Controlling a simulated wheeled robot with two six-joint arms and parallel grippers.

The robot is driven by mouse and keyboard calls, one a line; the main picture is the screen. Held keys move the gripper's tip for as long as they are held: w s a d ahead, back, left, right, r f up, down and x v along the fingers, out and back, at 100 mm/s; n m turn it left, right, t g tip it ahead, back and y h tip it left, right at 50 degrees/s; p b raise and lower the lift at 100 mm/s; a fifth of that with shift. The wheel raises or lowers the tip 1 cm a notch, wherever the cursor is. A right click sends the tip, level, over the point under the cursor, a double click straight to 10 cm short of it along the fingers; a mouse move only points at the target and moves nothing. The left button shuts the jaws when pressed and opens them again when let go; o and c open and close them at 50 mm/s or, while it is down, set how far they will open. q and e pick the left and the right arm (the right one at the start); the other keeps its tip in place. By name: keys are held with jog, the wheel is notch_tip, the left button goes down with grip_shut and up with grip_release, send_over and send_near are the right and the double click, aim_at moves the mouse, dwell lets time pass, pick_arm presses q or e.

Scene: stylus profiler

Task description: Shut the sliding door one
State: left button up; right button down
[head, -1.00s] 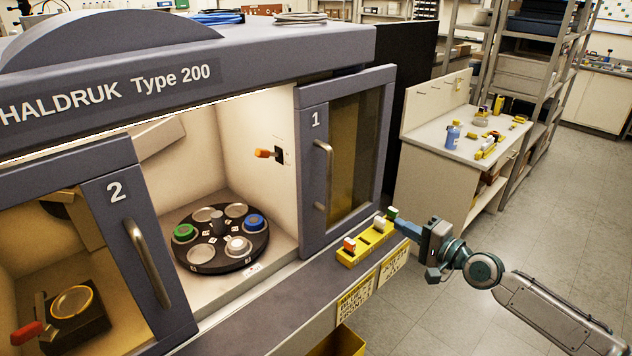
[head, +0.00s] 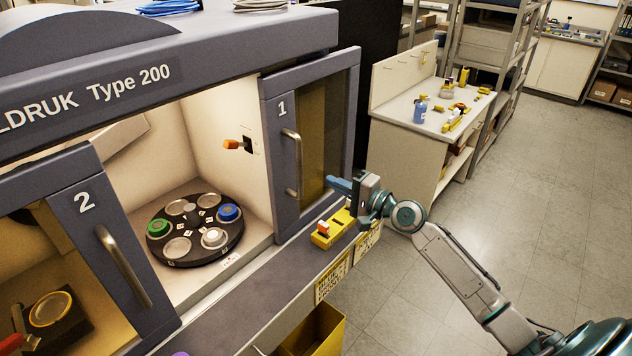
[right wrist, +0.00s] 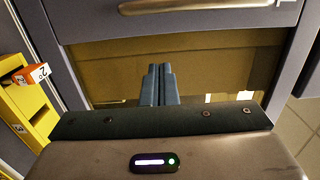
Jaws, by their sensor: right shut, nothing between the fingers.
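Sliding door one (head: 270,165) has a dark frame, a brownish window and a curved metal handle (head: 291,165). It stands at the right end of the machine's front, and the chamber opening to its left is uncovered. My right gripper (head: 330,182) is shut and empty, in front of the door's window, to the right of the handle. In the right wrist view the shut fingers (right wrist: 159,84) point at the window, with the handle (right wrist: 185,5) across the top. Whether the fingertips touch the door I cannot tell. My left gripper is not in view.
Door two (head: 105,235) is at the left. A round carousel (head: 195,248) with coloured pucks sits inside the chamber. A yellow rack (head: 325,238) stands on the ledge below my right gripper. A yellow bin (head: 318,330) is below the ledge.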

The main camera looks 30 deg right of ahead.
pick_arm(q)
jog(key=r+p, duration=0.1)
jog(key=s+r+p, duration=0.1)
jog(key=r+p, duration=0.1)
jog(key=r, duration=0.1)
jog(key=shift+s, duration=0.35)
pick_arm(e)
jog(key=a, duration=0.2)
jog(key=w+a, duration=0.1)
jog(key=a, duration=0.2)
jog(key=shift+w, duration=0.15)
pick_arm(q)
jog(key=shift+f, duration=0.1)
pick_arm(e)
jog(key=shift+w+f, duration=0.1)
